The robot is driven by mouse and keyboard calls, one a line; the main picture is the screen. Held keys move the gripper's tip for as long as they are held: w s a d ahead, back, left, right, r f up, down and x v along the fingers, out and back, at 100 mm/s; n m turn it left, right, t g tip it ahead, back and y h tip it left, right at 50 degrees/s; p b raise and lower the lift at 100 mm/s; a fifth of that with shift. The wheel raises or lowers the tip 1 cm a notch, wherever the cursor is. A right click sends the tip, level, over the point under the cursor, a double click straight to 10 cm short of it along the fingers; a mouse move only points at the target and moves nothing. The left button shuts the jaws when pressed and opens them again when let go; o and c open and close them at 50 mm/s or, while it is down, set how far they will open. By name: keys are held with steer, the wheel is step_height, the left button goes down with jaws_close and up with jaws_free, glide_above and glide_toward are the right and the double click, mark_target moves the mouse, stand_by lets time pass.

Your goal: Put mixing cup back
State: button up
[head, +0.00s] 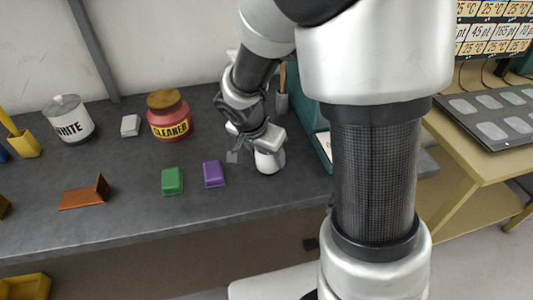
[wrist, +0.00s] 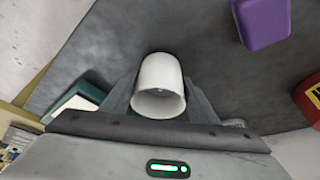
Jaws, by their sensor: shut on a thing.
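The white mixing cup (wrist: 159,84) is between the fingers of my gripper (wrist: 159,100) in the wrist view, with its open rim toward the camera. In the head view, the cup (head: 268,162) shows just below my gripper (head: 254,150), over the dark table near its front edge. My gripper is shut on the cup. I cannot tell whether the cup's base touches the table. Part of the cup is hidden by the gripper in the head view.
On the dark table (head: 120,215), a purple block (head: 213,174) and a green block (head: 172,181) lie left of the cup. A red cleaner jar (head: 168,118) and a white can (head: 68,120) stand farther back. A teal object (head: 310,115) is close on the right.

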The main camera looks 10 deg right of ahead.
steer(key=shift+f, duration=0.1)
steer(key=o, duration=1.3)
